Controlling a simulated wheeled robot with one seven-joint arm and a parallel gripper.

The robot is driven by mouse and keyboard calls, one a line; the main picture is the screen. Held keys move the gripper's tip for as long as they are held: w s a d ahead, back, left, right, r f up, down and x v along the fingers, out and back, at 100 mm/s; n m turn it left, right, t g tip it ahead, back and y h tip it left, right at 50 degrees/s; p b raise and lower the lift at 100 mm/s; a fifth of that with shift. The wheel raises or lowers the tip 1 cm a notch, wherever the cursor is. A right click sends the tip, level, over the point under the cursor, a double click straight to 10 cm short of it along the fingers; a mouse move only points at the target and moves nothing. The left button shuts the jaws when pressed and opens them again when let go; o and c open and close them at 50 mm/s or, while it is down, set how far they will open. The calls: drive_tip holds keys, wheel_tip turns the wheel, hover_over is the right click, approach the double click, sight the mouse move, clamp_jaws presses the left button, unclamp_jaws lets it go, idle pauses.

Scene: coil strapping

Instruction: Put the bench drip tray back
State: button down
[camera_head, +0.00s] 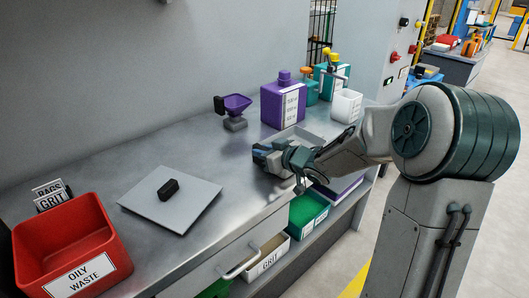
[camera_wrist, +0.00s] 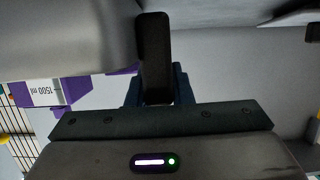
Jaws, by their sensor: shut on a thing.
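A shallow grey tray (camera_head: 308,134), which I take for the bench drip tray, shows just behind my gripper (camera_head: 264,153) at the right part of the bench. My gripper is low near the bench's front edge and partly hides it. In the wrist view my gripper (camera_wrist: 157,88) is shut on a black grip (camera_wrist: 155,50). The grey body of the tray (camera_wrist: 70,35) fills the upper left beside that grip. I cannot tell whether the tray touches the bench top.
On the bench (camera_head: 120,160) lie a grey plate with a black knob (camera_head: 168,189) and a red oily waste bin (camera_head: 70,245).

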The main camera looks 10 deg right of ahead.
drive_tip(key=c, duration=1.3)
unclamp_jaws()
drive_tip(key=shift+f, duration=0.1)
drive_tip(key=shift+r, duration=0.25)
drive_tip(key=s+d+r+m+g+h+p, duration=0.25)
drive_tip(key=s+d+m+h, duration=0.25)
drive_tip(key=s+d+h, duration=0.75)
drive_tip(key=s+a+g+y, duration=0.1)
drive_tip(key=s+a+g, duration=0.1)
drive_tip(key=s, duration=0.4)
drive_tip(key=s+a+f+m+g+y, duration=0.1)
drive_tip(key=s+a+g, duration=0.1)
drive_tip(key=s, duration=0.5)
drive_tip(key=s+a+m+g+y, duration=0.1)
drive_tip(key=s+a+g+y, duration=0.1)
drive_tip(key=s, duration=0.5)
drive_tip(key=shift+f+g, duration=0.25)
drive_tip(key=shift+g, duration=0.3)
